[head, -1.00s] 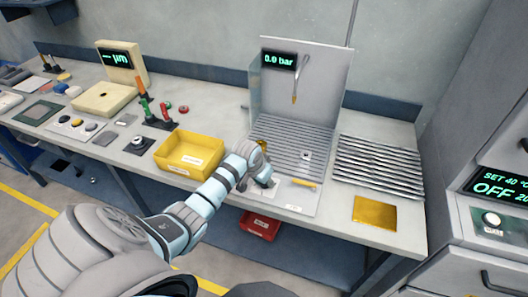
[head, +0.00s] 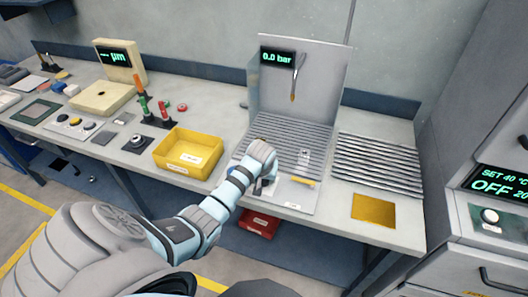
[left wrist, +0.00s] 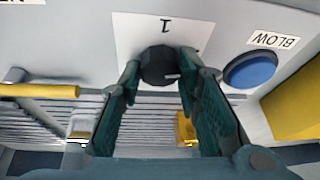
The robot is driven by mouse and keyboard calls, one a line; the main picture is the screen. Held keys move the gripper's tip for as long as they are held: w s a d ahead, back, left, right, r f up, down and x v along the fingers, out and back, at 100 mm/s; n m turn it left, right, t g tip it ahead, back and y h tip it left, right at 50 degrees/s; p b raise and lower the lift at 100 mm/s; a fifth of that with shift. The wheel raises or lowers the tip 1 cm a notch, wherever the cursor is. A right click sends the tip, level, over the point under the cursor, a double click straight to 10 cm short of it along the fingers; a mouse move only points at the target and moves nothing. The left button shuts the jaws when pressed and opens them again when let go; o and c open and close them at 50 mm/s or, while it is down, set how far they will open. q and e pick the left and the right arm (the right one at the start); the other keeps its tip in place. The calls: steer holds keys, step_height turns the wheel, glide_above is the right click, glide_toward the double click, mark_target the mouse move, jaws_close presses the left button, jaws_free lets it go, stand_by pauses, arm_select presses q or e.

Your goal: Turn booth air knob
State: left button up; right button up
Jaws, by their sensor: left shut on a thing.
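The booth air knob (left wrist: 158,66) is black and round, on a white plate marked 1 in the left wrist view. My left gripper (left wrist: 159,76) is shut on the knob, with a green-padded finger on each side of it. In the head view my left gripper (head: 264,187) is at the front edge of the booth (head: 300,193), and the knob is hidden behind it. The booth's display (head: 276,57) reads 0.0 bar. My right gripper is not in view.
A blue button (left wrist: 250,70) labelled BLOW sits right of the knob in the left wrist view. A yellow bin (head: 188,153) stands left of the booth. A ribbed rack (head: 378,165) and a gold plate (head: 374,207) lie to its right.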

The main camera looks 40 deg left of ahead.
arm_select(q)
steer(key=o, duration=1.1)
steer(key=shift+r, duration=0.1)
steer(key=v, duration=1.1)
steer(key=shift+s+r, duration=0.15)
steer(key=shift+r, duration=0.25)
